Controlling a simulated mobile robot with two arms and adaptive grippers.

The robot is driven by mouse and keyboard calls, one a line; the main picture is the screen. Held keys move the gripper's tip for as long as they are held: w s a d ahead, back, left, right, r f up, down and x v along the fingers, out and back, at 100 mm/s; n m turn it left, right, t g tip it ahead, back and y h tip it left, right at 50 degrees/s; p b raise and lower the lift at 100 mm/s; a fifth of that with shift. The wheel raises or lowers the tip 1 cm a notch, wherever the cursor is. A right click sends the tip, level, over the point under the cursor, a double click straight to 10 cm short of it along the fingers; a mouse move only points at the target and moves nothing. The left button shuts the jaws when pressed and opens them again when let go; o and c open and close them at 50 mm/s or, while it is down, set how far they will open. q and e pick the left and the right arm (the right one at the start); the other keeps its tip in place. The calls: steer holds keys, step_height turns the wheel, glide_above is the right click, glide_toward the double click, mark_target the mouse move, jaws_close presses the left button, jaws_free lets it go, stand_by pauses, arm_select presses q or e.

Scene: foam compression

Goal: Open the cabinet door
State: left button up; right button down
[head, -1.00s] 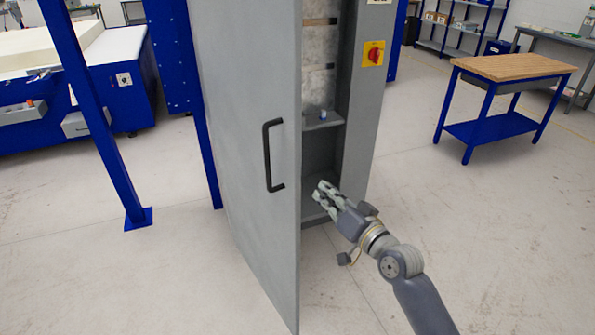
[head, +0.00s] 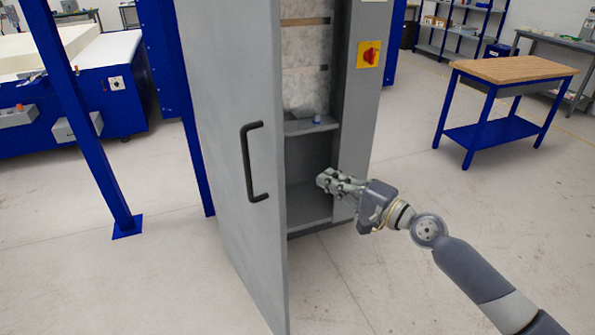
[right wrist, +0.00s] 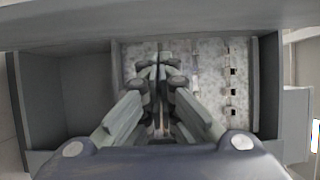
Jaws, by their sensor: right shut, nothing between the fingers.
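The grey cabinet (head: 354,110) stands in the middle of the head view with its door (head: 222,110) swung part way open to the left. The door carries a black bar handle (head: 249,163) on its outer face. My right gripper (head: 322,180) is shut and empty, to the right of the door's free edge and in front of the cabinet opening. It does not touch the handle. In the right wrist view my gripper fingers (right wrist: 160,85) are together and point toward the cabinet interior (right wrist: 205,75). My left gripper is not in view.
A red and yellow switch (head: 369,54) sits on the frame. A blue post (head: 90,130) stands left. A wood-topped workbench (head: 515,68) stands right, with clear floor before it.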

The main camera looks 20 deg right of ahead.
steer(key=w+a+p, duration=0.4)
steer(key=a, duration=0.2)
steer(key=shift+a+p, duration=0.3)
steer(key=shift+p, duration=0.1)
